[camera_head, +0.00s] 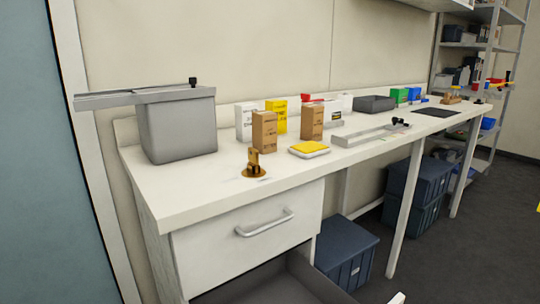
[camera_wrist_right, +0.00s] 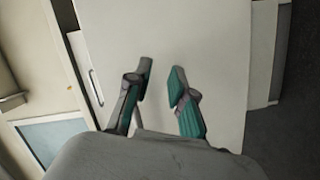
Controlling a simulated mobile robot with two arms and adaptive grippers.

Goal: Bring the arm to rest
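My right gripper (camera_wrist_right: 161,84) shows in the right wrist view. Its two teal-padded fingers stand apart with nothing between them. A pale flat panel (camera_wrist_right: 210,45) lies behind the fingers, and they do not visibly touch it. In the head view neither gripper can be made out. My left gripper is in no view.
A long white bench (camera_head: 205,192) runs to the back right. On it stand a grey bin (camera_head: 178,130), brown boxes (camera_head: 264,132), a yellow-topped item (camera_head: 309,149) and a brass piece (camera_head: 254,166). A lower drawer (camera_head: 285,285) is open. Blue crates (camera_head: 345,252) sit below. Floor at right is clear.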

